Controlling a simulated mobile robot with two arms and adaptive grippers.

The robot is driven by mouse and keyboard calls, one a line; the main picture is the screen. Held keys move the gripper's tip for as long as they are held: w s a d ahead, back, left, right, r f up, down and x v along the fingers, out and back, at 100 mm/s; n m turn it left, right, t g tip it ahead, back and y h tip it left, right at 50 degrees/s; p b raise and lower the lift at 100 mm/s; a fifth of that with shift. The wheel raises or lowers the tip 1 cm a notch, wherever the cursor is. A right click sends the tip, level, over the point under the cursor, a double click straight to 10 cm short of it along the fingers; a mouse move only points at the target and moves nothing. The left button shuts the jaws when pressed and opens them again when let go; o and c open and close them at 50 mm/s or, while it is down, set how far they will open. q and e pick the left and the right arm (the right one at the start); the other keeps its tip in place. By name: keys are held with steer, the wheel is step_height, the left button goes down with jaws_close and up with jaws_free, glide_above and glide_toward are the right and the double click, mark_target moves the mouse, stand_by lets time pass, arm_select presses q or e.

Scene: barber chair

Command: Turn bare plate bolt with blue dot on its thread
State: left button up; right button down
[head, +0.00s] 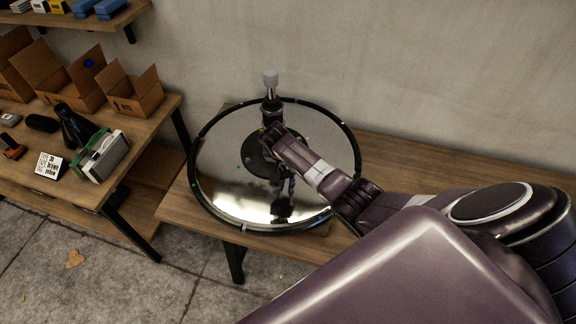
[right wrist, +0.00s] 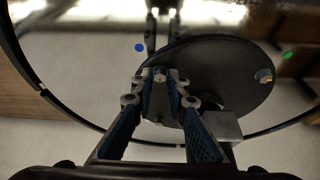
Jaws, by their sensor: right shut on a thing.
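The chair's round shiny base (head: 215,185) has a black rim and lies on the wooden bench. A dark round plate (head: 252,152) sits at its middle; it also shows in the right wrist view (right wrist: 225,75). My right gripper (right wrist: 161,82) reaches down over the plate. Its fingers are shut on a small plate bolt (right wrist: 160,74) near the plate's edge. A blue dot (right wrist: 139,47) shows on the shiny base beside this bolt. Another bolt (right wrist: 265,75) stands at the plate's right, close to a green dot (right wrist: 288,55). My left gripper is not in view.
A post with a pale top (head: 271,82) stands up behind my right gripper. The wooden bench (head: 420,170) is clear to the right of the base.

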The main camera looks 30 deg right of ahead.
steer(key=m+b, duration=0.1)
steer(key=m, duration=0.1)
steer(key=m+g+b, duration=0.1)
steer(key=shift+w+a+f+m+h+b, duration=0.1)
steer(key=shift+w+f+m+h+b, duration=0.05)
steer(key=shift+w+m+h+b, duration=0.2)
steer(key=m+g+b, duration=0.1)
steer(key=m+b, duration=0.2)
steer(key=b, duration=0.3)
steer(key=m+g+b, duration=0.2)
steer(key=m+b, duration=0.2)
steer(key=b, duration=0.2)
steer(key=m+g+b, duration=0.1)
steer(key=m+b, duration=0.3)
steer(key=b, duration=0.3)
steer(key=shift+w+m, duration=0.25)
steer(key=shift+w, duration=0.15)
steer(key=shift+d+m+g+b, duration=0.2)
steer(key=shift+m+g+b, duration=0.25)
steer(key=shift+b, duration=0.45)
steer(key=shift+r, duration=0.2)
steer(key=c, duration=1.9)
jaws_free()
steer(key=shift+y, duration=0.45)
steer(key=shift+r, duration=0.1)
